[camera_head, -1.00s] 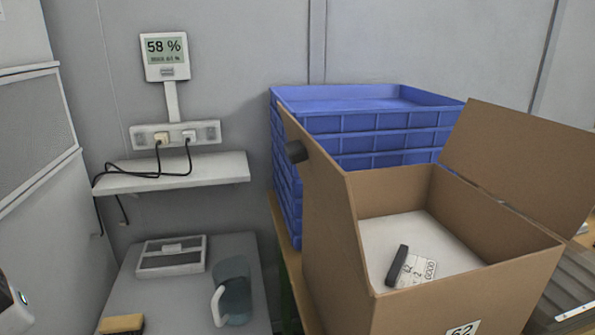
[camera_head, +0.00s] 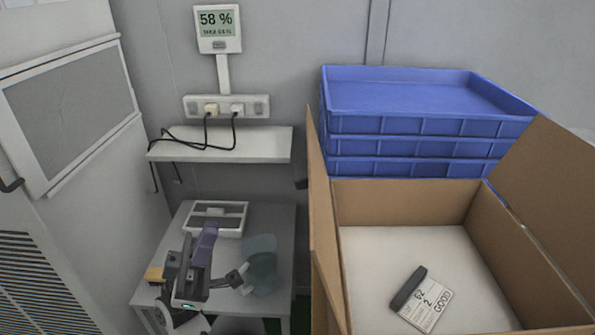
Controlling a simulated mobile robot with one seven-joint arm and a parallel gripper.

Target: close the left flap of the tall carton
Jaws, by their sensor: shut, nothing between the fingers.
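The tall brown carton (camera_head: 400,207) stands at the right with its top open. Its left flap (camera_head: 318,190) stands up along the left side, seen nearly edge-on. A dark knob-like part (camera_head: 300,183) shows at the flap's outer side. The right flap (camera_head: 550,185) is spread outward. My gripper (camera_head: 241,277) is low at the left, over the side table and apart from the flap. It is shut and empty; its small tips overlap the pitcher in view.
Stacked blue crates (camera_head: 425,125) stand behind the carton. A wall shelf (camera_head: 220,145) with cables sits left of them. A side table (camera_head: 270,215) holds a translucent pitcher (camera_head: 262,262), a white-framed box (camera_head: 216,217) and a yellowish block (camera_head: 154,274).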

